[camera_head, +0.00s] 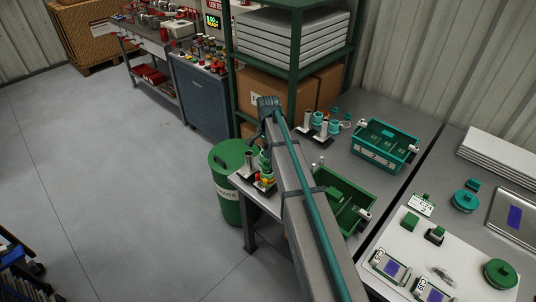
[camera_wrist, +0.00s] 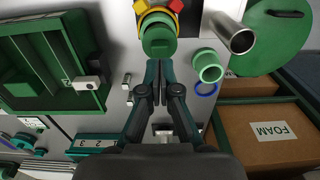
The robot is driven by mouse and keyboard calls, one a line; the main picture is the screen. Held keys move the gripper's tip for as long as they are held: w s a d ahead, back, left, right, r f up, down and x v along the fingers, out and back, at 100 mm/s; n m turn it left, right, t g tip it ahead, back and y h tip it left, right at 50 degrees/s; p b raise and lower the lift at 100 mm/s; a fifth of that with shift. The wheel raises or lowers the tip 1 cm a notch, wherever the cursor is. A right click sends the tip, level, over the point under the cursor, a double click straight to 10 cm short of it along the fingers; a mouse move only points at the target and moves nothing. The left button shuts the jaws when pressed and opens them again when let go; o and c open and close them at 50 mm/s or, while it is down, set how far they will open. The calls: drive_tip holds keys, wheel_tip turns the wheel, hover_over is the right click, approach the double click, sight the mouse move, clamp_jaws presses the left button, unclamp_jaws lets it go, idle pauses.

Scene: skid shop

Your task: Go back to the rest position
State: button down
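My gripper (camera_wrist: 158,78) shows in the wrist view with its two dark fingers together and nothing visible between them. Past the fingertips is a green round piece (camera_wrist: 158,38) by a holder with red and yellow parts (camera_wrist: 158,12); I cannot tell whether the fingertips touch it. In the head view my arm stretches over the near table (camera_head: 375,107), and my gripper cannot be made out. A holder with small coloured parts (camera_head: 264,180) sits at that table's left corner.
A green bin (camera_head: 228,200) stands left of the table. A green tray (camera_head: 347,213) and a teal tray (camera_head: 385,150) lie on the table. A green shelf rack (camera_head: 294,55) with boxes rises behind. The floor (camera_head: 110,170) at left is clear.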

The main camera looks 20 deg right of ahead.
drive_tip(key=shift+r+p, duration=1.45)
drive_tip(key=shift+r, duration=1.4)
drive_tip(key=s+a+f+n+g+b, duration=0.15)
drive_tip(key=s+f+n, duration=0.35)
drive_tip(key=s+f, duration=0.8)
drive_tip(key=s+a+f+n+g+b, duration=0.1)
drive_tip(key=s+a+f+n+b, duration=0.3)
drive_tip(key=s+f, duration=0.95)
drive_tip(key=s+f+n+g, duration=0.1)
drive_tip(key=s+f, duration=0.4)
drive_tip(key=s, duration=0.4)
drive_tip(key=s+f+n+g+b, duration=0.1)
drive_tip(key=s+f+g, duration=0.1)
drive_tip(key=s+f, duration=0.4)
drive_tip(key=s+a+f+g+b, duration=0.1)
drive_tip(key=s+f, duration=0.5)
drive_tip(key=s, duration=0.8)
drive_tip(key=shift+n, duration=0.4)
